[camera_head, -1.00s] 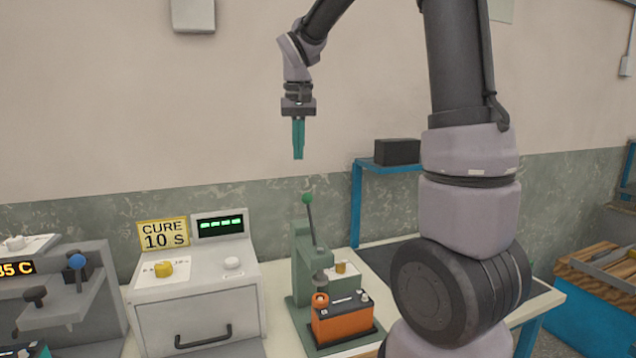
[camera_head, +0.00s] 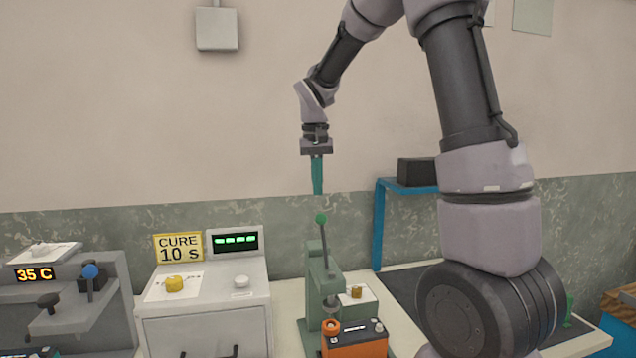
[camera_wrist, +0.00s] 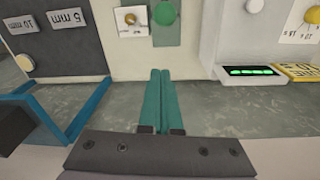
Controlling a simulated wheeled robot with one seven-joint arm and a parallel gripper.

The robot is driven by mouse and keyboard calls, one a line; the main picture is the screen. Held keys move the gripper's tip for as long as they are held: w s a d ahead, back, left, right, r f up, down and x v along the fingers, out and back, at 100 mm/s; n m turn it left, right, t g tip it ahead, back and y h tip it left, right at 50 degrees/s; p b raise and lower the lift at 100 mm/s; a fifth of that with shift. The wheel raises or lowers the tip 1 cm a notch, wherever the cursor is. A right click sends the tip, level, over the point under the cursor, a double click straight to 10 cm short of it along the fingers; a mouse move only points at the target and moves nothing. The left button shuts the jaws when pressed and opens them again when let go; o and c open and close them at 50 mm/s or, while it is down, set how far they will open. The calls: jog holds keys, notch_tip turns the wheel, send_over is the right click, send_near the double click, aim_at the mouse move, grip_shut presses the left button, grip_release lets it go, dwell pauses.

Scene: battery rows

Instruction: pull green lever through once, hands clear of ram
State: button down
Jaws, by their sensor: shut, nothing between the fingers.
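The green press (camera_head: 319,292) stands on the bench with its lever upright, topped by a round green knob (camera_head: 321,218). Its ram (camera_head: 331,301) is over an orange battery (camera_head: 357,344) with a dark top; an orange ring sits on the battery's left end. My gripper (camera_head: 318,192) points straight down above the knob, apart from it, its teal fingers shut and empty. In the wrist view the shut fingers (camera_wrist: 160,72) point toward the green knob (camera_wrist: 164,13), with a gap between.
A white curing oven (camera_head: 207,311) with a CURE 10 S sign stands left of the press. A grey machine reading 35 C (camera_head: 83,296) is farther left. A blue frame (camera_head: 379,226) with a dark box (camera_head: 417,172) stands behind right.

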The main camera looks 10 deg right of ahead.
notch_tip(320, 180, down, 6)
jog(key=shift+w+d, duration=0.1)
jog(key=shift+d, duration=0.05)
jog(key=shift+s+f, duration=0.25)
jog(key=s, duration=0.2)
jog(key=s+r, duration=0.1)
jog(key=shift+s+a, duration=0.1)
jog(key=shift+a, duration=0.2)
jog(key=shift+s+r, duration=0.1)
